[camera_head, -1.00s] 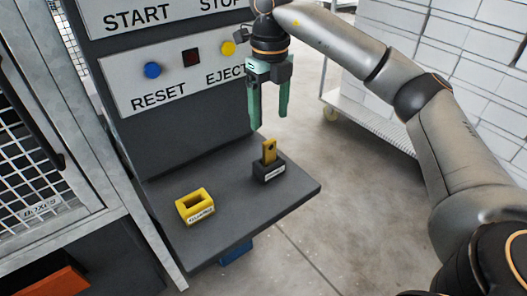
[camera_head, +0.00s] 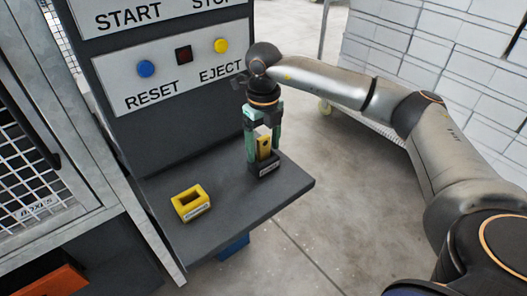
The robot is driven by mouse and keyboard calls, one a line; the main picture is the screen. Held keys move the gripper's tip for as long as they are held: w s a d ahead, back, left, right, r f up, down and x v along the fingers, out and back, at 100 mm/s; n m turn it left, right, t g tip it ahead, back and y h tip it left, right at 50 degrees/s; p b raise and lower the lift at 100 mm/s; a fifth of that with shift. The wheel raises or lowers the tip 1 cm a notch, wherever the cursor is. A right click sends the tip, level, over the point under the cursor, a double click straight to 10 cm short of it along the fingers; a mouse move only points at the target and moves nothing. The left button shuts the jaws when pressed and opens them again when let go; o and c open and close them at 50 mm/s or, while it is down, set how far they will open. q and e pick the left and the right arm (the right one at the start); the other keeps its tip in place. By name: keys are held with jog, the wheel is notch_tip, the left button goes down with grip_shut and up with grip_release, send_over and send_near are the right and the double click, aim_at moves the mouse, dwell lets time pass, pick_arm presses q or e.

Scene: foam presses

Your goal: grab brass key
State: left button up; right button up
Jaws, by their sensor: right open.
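The brass key (camera_head: 264,147) stands upright in a small dark labelled holder (camera_head: 264,170) on the dark shelf of the press. My right gripper (camera_head: 262,150) is lowered over the key from above, with its green fingers open on either side of it. Whether the fingers touch the key cannot be told. The lower part of the key is hidden in the holder. My left gripper is not in view.
A yellow labelled holder (camera_head: 190,203) with an open slot sits on the shelf (camera_head: 225,217) to the left. The panel behind has a blue button (camera_head: 146,69) and a yellow button (camera_head: 221,46). A mesh door (camera_head: 30,165) stands at the left.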

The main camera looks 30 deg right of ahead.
jog(key=shift+c, duration=0.2)
grip_shut()
dwell(0.3)
